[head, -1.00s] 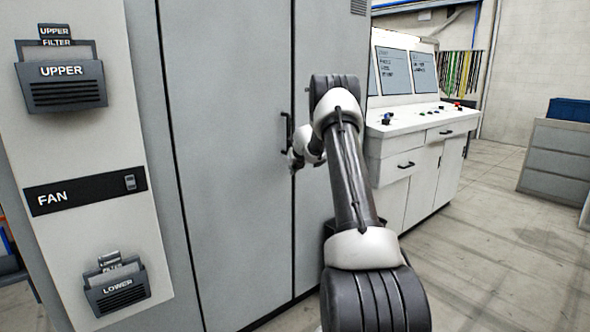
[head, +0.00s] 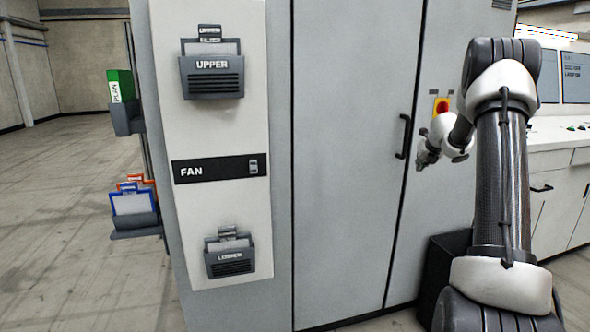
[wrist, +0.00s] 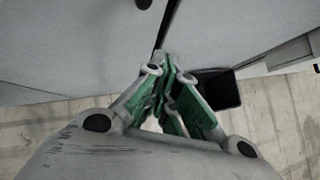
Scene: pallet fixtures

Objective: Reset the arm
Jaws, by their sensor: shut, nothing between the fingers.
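My gripper (head: 424,158) is at the end of my arm on the right of the head view, in front of the grey cabinet's right door and just right of its black handle (head: 404,137). In the wrist view my gripper (wrist: 168,75) shows its green-padded fingers brought together with nothing between them. It appears apart from the handle, though the exact gap is hard to judge. My arm is bent, with its forearm reaching toward the cabinet. The arm hides part of the console behind it.
The grey cabinet (head: 345,200) has a FAN panel (head: 221,169) with UPPER (head: 212,77) and LOWER (head: 230,262) filter holders. Side racks hold a green PLAN folder (head: 121,87) and blue-orange folders (head: 133,200). A black bin (head: 442,262) stands near my arm. Open floor lies left.

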